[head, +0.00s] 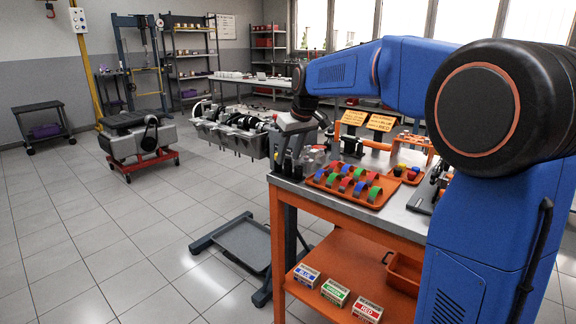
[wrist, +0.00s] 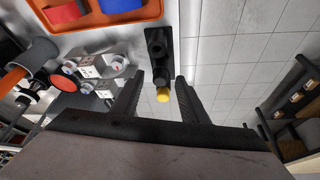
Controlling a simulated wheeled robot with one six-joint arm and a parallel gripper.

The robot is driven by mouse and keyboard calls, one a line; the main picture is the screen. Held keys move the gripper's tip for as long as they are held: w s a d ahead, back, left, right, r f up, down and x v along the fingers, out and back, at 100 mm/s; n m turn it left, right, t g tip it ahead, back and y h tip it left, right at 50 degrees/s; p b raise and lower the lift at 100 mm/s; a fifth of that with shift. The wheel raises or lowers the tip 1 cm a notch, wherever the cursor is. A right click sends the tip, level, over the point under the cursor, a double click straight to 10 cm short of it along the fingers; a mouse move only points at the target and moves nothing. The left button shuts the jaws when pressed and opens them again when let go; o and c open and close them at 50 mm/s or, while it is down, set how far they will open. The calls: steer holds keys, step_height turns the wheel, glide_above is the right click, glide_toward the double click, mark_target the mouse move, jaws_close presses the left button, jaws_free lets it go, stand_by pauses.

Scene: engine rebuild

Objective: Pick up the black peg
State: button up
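A black piece, likely the peg, shows in the wrist view (wrist: 157,44), standing out from the table's edge over the floor side. It looks like a dark block with round parts, and a short yellow end (wrist: 163,95) lies just below it. My gripper (wrist: 160,79) is open. Its two dark fingers lie to the left and right of the yellow end, with gaps on both sides, and nothing is clamped. In the head view my gripper (head: 289,158) points down at the near left corner of the workbench. I cannot clearly make out the peg there.
The orange tray (head: 372,198) with several coloured arched shells lies on the workbench, close by my gripper. Small metal parts (wrist: 103,74) crowd the left in the wrist view. Grey engine parts (head: 228,128) stand behind my gripper. The tiled floor (head: 110,230) at left is open.

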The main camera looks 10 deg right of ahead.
mark_target(290, 158)
jaws_close()
step_height(290, 158, up, 10)
stand_by(0.6)
